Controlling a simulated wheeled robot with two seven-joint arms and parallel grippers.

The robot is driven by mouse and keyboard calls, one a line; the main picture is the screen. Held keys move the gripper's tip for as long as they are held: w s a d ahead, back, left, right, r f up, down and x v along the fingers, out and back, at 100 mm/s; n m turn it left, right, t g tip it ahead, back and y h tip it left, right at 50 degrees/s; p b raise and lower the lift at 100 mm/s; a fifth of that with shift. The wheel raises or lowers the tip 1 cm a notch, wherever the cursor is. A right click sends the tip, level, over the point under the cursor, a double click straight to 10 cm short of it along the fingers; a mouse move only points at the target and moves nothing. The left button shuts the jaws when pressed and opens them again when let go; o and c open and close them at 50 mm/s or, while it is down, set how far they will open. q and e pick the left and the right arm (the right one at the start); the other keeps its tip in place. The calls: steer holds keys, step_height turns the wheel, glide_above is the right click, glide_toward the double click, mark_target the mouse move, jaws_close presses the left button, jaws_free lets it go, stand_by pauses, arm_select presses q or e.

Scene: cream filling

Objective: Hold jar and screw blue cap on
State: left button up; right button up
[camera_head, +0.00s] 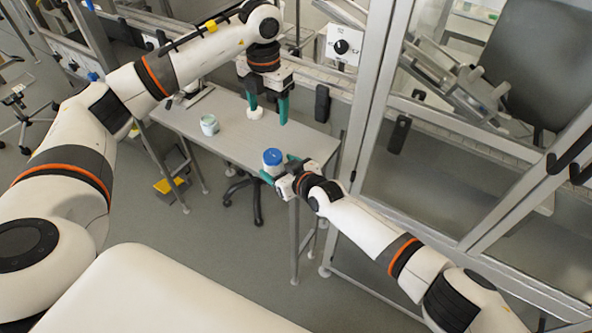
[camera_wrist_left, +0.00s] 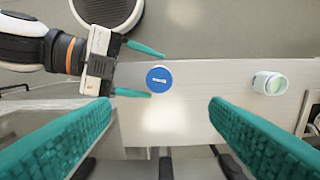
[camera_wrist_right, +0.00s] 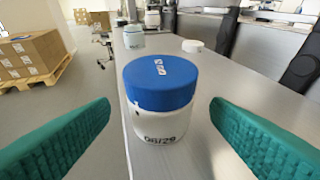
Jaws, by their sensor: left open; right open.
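A white jar (camera_wrist_right: 163,122) stands upright at the table's near end with a blue cap (camera_wrist_right: 160,80) sitting on its mouth. I cannot tell how tightly the cap sits. In the head view the blue cap (camera_head: 272,156) shows beside my right gripper (camera_head: 280,168). My right gripper is open, its fingers on either side of the jar, with gaps showing in the right wrist view. My left gripper (camera_head: 268,113) is open and empty over the table, farther back, pointing down. In the left wrist view the blue cap (camera_wrist_left: 160,79) lies beyond its fingertips.
A second jar, open with pale green contents (camera_head: 209,125), stands at the table's left. A small white round piece (camera_head: 255,113) lies by one left fingertip; it also shows in the right wrist view (camera_wrist_right: 192,46). Metal framing (camera_head: 365,90) borders the table's right. The table's middle is clear.

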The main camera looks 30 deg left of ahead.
steer(key=p+v, duration=0.1)
steer(key=v, duration=0.1)
steer(key=p+v, duration=0.1)
steer(key=v, duration=0.1)
steer(key=shift+r+p, duration=0.35)
arm_select(q)
step_height(320, 180, up, 5)
steer(key=shift+f+p, duration=0.15)
steer(key=shift+p, duration=0.15)
arm_select(e)
steer(key=v, duration=0.5)
steer(key=shift+s+d+f, duration=0.2)
steer(key=shift+s+d, duration=0.05)
steer(key=shift+d, duration=0.15)
arm_select(q)
steer(key=shift+d, duration=0.1)
